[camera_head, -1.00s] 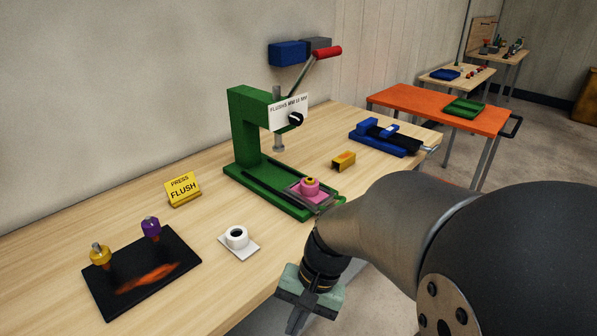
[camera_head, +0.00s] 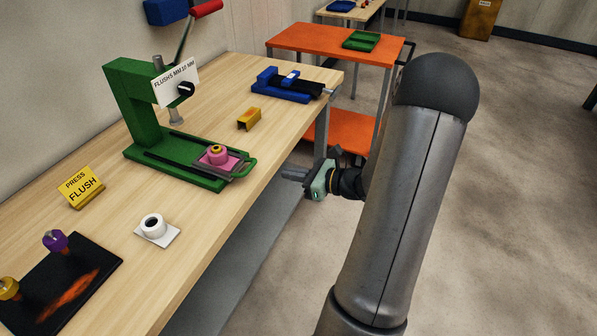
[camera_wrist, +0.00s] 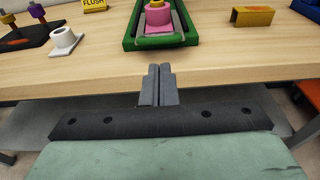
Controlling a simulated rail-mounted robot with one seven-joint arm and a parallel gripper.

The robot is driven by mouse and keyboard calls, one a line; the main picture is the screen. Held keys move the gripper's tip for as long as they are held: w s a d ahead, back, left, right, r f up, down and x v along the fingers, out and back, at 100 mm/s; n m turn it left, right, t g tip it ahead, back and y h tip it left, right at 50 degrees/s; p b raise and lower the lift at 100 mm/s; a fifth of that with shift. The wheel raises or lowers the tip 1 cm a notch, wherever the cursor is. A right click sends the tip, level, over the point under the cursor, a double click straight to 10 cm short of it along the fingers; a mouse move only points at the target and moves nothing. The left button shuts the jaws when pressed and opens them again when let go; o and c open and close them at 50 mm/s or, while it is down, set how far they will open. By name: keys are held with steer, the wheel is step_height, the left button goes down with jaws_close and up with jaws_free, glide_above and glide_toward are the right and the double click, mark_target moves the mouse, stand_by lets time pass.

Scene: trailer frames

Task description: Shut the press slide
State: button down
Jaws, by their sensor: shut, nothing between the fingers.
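The green press (camera_head: 150,115) stands on the wooden bench with its base running toward the front edge. My gripper (camera_head: 290,174) is shut and empty, off the bench's front edge and apart from the slide. In the wrist view its closed fingers (camera_wrist: 158,84) point at the slide's handle end.
A white part on a plate (camera_head: 153,227), a yellow sign (camera_head: 81,188) and a dark mat (camera_head: 62,280) lie left. A yellow bracket (camera_head: 249,119) and a blue vise (camera_head: 285,85) lie right. The bench strip before the slide is clear.

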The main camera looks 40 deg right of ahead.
steer(key=p+x, duration=0.2)
steer(key=x, duration=0.7)
steer(key=shift+w+a, duration=0.15)
steer(key=shift+w, duration=0.05)
steer(key=shift+w, duration=0.1)
